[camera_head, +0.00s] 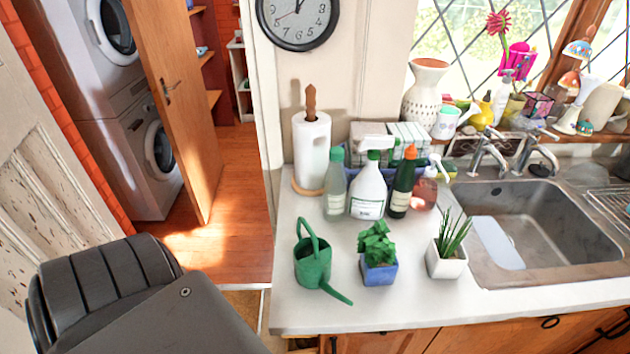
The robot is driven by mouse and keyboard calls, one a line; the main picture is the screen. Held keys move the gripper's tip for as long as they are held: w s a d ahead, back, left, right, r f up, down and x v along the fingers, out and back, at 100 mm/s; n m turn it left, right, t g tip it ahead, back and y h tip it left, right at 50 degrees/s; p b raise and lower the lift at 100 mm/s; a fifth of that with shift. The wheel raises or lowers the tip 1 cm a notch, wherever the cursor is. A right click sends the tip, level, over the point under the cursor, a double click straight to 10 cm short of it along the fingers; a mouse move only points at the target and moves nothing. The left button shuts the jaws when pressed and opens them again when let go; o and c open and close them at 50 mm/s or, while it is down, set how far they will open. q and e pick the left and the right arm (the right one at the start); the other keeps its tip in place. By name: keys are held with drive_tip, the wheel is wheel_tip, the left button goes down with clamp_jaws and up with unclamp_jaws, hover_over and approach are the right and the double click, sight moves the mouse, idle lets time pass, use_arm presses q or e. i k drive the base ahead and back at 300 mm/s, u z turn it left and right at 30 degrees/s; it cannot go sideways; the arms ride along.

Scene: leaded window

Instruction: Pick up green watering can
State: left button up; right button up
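The green watering can (313,264) stands upright on the white countertop, near its left front edge. Its loop handle rises at the top, and its spout points down to the right, toward the counter's front edge. Nothing covers it in the head view. Neither of my grippers shows in this view, so their distance from the can cannot be told.
A plant in a blue pot (379,270) stands just right of the can, with a white potted plant (446,260) beyond it. Several bottles, including a white spray bottle (368,194), and a paper towel roll (311,150) stand behind. A sink (556,222) is at the right.

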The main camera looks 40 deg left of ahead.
sight(312, 255)
drive_tip(key=k, duration=0.45)
drive_tip(key=u, duration=1.2)
drive_tip(key=i, duration=0.4)
drive_tip(key=z, duration=0.15)
